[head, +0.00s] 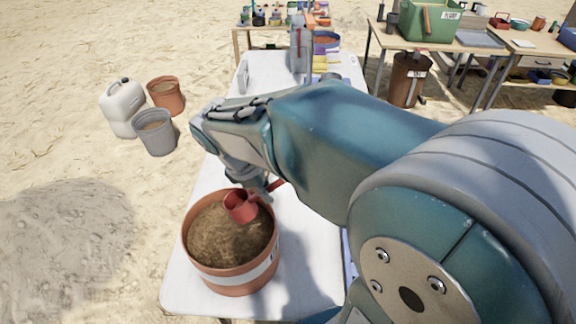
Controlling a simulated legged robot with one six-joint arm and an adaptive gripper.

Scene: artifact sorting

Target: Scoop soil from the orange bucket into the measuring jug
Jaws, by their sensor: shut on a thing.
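The orange bucket (231,277) stands on the near end of the white table, with a pale band around it and brown soil (219,242) inside. My gripper (264,190) is just above the bucket's far rim, partly hidden by my arm. It is shut on the handle of a red scoop (240,207). The scoop's cup is over the soil at the far side of the bucket; I cannot tell whether it touches the soil or holds any. I cannot make out the measuring jug with certainty; my arm hides much of the table.
The white table (307,284) runs away from me, with a grey upright object (301,48) and small items at its far end. A white jerrycan (122,106), a grey bucket (154,137) and another orange bucket (166,94) stand on the sand left. More tables stand behind.

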